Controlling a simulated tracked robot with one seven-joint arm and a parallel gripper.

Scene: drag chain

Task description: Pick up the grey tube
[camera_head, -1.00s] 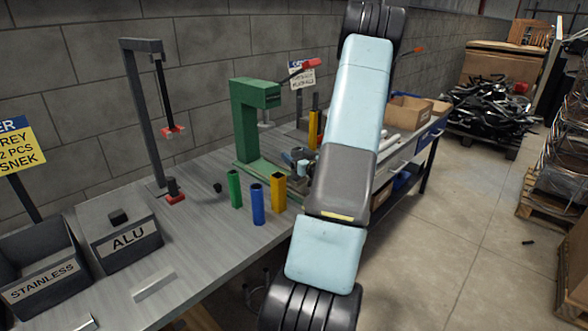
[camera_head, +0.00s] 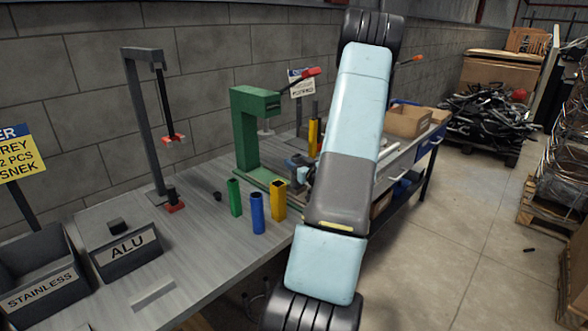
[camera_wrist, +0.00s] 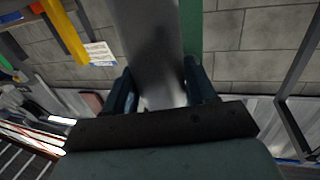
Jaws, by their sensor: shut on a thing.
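The grey tube (camera_wrist: 148,40) fills the top middle of the wrist view, wide and close to the camera. My gripper (camera_wrist: 160,92) is shut on it, with a dark blue finger on each side. The tube's far end runs out of the picture. In the head view my gripper (camera_head: 300,168) is mostly hidden behind my arm, beside the green press, and the tube cannot be made out clearly there.
Green (camera_head: 235,198), blue (camera_head: 257,213) and yellow (camera_head: 279,200) tubes stand on the bench left of my arm. The green press (camera_head: 247,130) is close behind my gripper. The ALU bin (camera_head: 127,254) and STAINLESS bin (camera_head: 42,285) stand at left, before a block wall.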

